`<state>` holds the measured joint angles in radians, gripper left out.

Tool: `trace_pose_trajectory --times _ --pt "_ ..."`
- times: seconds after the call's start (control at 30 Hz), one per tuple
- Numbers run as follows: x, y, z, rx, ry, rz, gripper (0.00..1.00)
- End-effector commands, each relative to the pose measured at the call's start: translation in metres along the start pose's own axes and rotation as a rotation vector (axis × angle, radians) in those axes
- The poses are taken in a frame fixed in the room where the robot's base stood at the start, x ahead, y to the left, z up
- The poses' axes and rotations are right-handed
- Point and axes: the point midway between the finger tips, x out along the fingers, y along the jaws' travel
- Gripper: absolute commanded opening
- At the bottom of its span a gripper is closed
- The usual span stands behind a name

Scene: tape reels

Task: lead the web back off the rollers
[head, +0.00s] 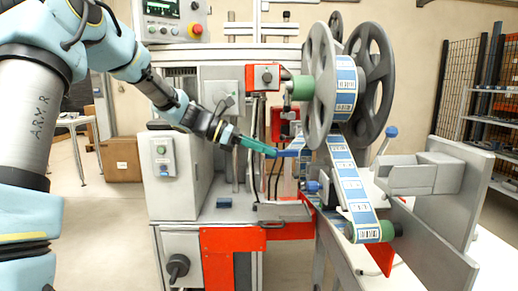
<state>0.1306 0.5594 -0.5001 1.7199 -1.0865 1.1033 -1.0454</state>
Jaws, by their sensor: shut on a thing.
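The web (350,185) is a band of blue and white labels. It runs from the large grey reel (320,85) down to a low green-ended roller (382,231). A second stretch of web (304,142) shows left of it, under the reel. My gripper (273,152), with teal fingers, reaches in from the left below the reel. It is shut on a small blue piece (289,153) beside that second stretch. The piece looks like the web's end tab, but the join is too small to tell. Other rollers behind the web are partly hidden.
A green hub (303,88) sticks out left of the reel. A grey tray (420,175) and tall plates (450,207) stand at the right. The grey deck (240,209) below my gripper is mostly clear.

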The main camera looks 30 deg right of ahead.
Motion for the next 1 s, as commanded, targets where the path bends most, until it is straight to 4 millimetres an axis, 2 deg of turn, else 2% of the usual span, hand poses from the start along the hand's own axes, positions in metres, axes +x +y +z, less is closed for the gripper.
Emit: trace_pose_trajectory --times 1.0 --pt "0.056 0.000 0.018 0.000 -0.001 0.000 0.00"
